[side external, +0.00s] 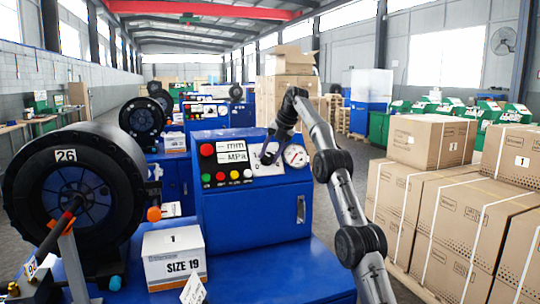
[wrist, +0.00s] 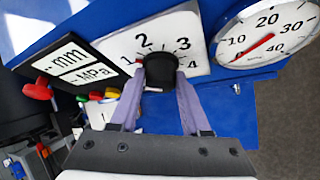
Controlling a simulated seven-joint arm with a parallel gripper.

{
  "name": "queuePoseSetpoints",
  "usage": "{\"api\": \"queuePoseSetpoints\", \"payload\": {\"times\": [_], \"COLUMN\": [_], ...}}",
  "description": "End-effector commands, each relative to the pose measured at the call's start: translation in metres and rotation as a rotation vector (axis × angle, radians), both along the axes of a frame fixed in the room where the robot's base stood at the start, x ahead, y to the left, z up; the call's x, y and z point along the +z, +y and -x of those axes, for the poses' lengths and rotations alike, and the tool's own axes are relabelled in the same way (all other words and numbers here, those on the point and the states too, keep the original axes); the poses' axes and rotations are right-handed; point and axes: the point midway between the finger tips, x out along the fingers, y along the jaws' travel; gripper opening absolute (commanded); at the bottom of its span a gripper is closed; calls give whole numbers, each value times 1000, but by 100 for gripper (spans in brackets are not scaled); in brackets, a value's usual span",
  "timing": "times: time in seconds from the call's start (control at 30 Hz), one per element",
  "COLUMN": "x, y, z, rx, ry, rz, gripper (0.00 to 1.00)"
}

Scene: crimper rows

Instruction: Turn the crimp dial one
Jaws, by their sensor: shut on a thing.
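The crimp dial (wrist: 159,70) is a black round knob on a white plate with printed numbers, seen in the wrist view. A small red mark shows at its left edge, on the side of the 1. My gripper (wrist: 160,80) has its two purple-grey fingers on either side of the knob and is shut on it. In the side external view my gripper (side external: 268,155) is at the front panel of the blue crimper (side external: 252,215), left of the round gauge (side external: 295,156). There the dial is mostly hidden behind my gripper.
A mm/MPa display (side external: 232,151) and coloured buttons (wrist: 112,93) sit left of the dial. The gauge also shows close on the right in the wrist view (wrist: 268,33). A SIZE 19 box (side external: 174,262) stands on the blue bench, and stacked cartons (side external: 440,210) fill the right side.

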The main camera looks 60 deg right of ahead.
Motion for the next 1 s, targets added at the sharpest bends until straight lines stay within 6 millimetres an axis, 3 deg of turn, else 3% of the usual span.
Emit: {"api": "queuePoseSetpoints", "payload": {"times": [0.07, 0.1, 0.23, 1.0], "x": [-4, -4, -3, 10], "y": [1, 1, 1, 3], "z": [0, 0, 0, 12], "rx": [2, 2, 1, 0], "ry": [7, 7, 5, 3], "rz": [-9, -9, -7, -8], "gripper": [0, 52, 75, 77]}}
